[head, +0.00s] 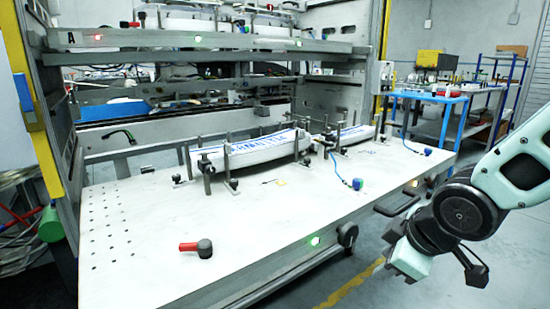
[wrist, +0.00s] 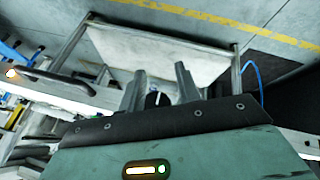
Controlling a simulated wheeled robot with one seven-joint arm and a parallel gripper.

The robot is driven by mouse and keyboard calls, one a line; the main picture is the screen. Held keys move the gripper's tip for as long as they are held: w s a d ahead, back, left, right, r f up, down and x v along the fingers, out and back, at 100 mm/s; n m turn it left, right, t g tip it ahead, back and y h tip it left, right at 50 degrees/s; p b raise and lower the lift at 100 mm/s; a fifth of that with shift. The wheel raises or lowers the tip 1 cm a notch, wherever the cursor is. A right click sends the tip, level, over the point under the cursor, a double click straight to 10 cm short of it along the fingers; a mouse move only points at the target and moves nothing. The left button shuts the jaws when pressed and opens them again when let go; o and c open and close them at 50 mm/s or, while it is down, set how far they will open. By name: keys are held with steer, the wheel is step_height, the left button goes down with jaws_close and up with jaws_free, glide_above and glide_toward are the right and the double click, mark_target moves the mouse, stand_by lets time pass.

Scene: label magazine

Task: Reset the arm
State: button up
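My arm reaches in from the right edge in the head view, beside the white worktable (head: 150,245) and in front of its right end. In the wrist view my gripper (wrist: 159,70) shows two grey fingers standing apart with a gap between them. I see no object clamped between the fingertips. A small dark and white shape shows low between the fingers, too small to tell what it is. In the head view the fingers are not clear.
The table carries long white label stacks (head: 255,150) between metal posts and a red-handled tool (head: 196,248). A dark handle (head: 397,204) juts from its front edge near my arm. A blue table (head: 430,96) stands behind. Grey floor is open at front right.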

steer(key=s+a+m+g+h, duration=0.1)
steer(key=s+a+m+g, duration=0.15)
steer(key=s, duration=0.75)
steer(key=s+a+m+g, duration=0.1)
steer(key=s+a+g, duration=0.25)
steer(key=s, duration=0.55)
step_height(320, 180, up, 26)
steer(key=p, duration=2.5)
steer(key=shift+w+a+p, duration=0.15)
steer(key=shift+p, duration=0.25)
